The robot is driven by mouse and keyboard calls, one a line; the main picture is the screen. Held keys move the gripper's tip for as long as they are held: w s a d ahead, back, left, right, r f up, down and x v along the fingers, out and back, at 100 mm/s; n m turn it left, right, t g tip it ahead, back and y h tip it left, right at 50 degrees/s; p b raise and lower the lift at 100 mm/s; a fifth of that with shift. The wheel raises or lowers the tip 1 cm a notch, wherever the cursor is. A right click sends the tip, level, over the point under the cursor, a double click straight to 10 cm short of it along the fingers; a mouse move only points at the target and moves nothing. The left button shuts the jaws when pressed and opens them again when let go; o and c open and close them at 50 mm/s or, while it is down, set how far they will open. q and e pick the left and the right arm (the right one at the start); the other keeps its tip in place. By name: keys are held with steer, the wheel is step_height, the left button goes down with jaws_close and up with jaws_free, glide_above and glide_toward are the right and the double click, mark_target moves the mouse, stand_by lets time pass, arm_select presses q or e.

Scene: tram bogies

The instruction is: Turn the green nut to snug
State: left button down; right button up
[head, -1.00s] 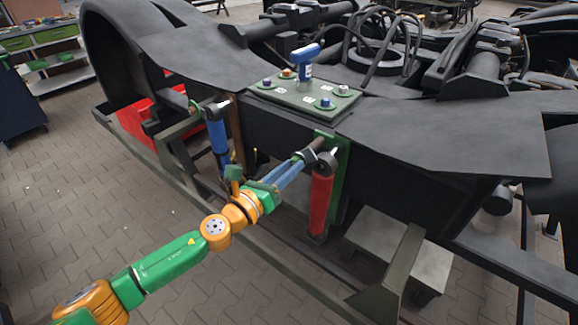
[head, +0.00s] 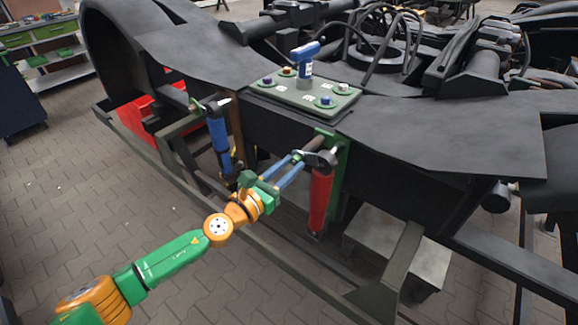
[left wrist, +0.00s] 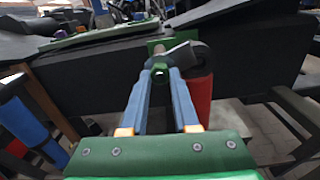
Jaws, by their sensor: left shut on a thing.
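The green nut (left wrist: 160,69) sits between my fingertips in the left wrist view, in front of a dark grey eye at the top of the red damper (left wrist: 199,100). In the head view a small part of the green nut (head: 297,157) shows at the fingertips. The red damper (head: 320,200) hangs upright against a green bracket (head: 341,175). My left gripper (head: 299,160) has blue fingers and is shut on the green nut, reaching in from the lower left; its fingertips also show in the left wrist view (left wrist: 160,67). My right gripper is not in view.
A blue damper (head: 218,132) stands left of the gripper. A green plate (head: 305,97) with several bolts and a blue-handled tool (head: 305,62) lies on the dark frame above. A rail runs below the arm. Paved floor (head: 80,215) is free at left.

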arm_select(q)
steer(key=c, duration=0.7)
jaws_free()
steer(key=shift+o, duration=0.2)
steer(key=v, duration=0.7)
